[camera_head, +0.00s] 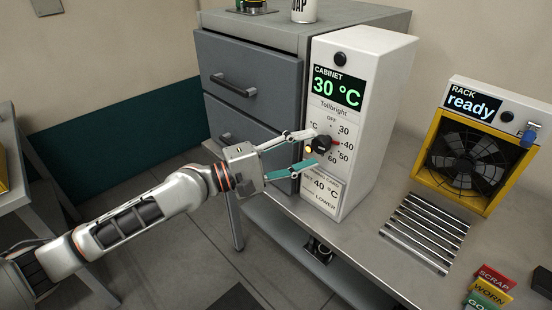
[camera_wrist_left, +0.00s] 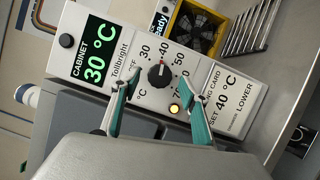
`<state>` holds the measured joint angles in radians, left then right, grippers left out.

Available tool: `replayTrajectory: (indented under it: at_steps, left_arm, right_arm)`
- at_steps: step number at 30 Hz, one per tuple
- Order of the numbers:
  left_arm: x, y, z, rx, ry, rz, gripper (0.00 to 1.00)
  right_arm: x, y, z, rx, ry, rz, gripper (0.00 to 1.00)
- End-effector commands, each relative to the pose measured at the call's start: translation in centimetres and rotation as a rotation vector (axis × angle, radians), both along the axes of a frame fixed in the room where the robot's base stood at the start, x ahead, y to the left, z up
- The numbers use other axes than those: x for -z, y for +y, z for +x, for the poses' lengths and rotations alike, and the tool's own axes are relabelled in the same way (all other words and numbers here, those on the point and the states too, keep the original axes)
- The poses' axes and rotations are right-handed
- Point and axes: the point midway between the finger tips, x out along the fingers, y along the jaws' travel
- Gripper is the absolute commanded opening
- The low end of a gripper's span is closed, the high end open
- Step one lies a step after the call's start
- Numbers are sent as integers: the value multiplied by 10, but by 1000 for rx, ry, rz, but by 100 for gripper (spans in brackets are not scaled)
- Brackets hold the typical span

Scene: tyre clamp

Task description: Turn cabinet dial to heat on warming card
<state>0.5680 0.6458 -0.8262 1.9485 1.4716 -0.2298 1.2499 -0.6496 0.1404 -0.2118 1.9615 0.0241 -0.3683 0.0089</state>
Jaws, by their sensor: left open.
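The white cabinet control box (camera_head: 380,105) shows a green 30 °C on its display (camera_head: 338,88). Its black dial (camera_head: 322,145) has a red pointer, which lines up with the 40 mark in the left wrist view (camera_wrist_left: 159,76). The warming card (camera_head: 321,190) below the dial reads SET 40 °C, with LOWER and DRAWER on it. My left gripper (camera_head: 314,148) is open, its teal-padded fingertips on either side of the dial in the picture. In the left wrist view the gripper (camera_wrist_left: 160,84) shows the dial between its tips; I cannot tell if they touch it.
A grey drawer cabinet (camera_head: 245,85) stands left of the box. A lit amber lamp (camera_wrist_left: 174,108) sits by the dial. To the right are a yellow fan rack (camera_head: 430,155) reading ready, a slotted grille (camera_head: 425,230) and coloured blocks (camera_head: 492,282).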

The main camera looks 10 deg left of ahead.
Motion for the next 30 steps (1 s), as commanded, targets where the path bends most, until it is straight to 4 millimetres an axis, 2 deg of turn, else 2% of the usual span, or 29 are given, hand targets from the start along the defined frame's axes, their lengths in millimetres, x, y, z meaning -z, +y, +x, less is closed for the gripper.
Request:
replayTrajectory:
  at_steps: [6,15,21,30]
  left_arm:
    - [4,33,-20,-2,6,2,44]
    - [7,64,-40,-2,4,-1,44]
    - [7,75,-47,-1,1,0,44]
    - [6,78,-48,1,-1,0,44]
  right_arm:
    - [-1,0,1,0,-2,1,40]
    - [-1,1,1,0,-2,1,40]
    - [-1,1,1,0,-2,1,40]
    - [-1,1,1,0,-2,1,40]
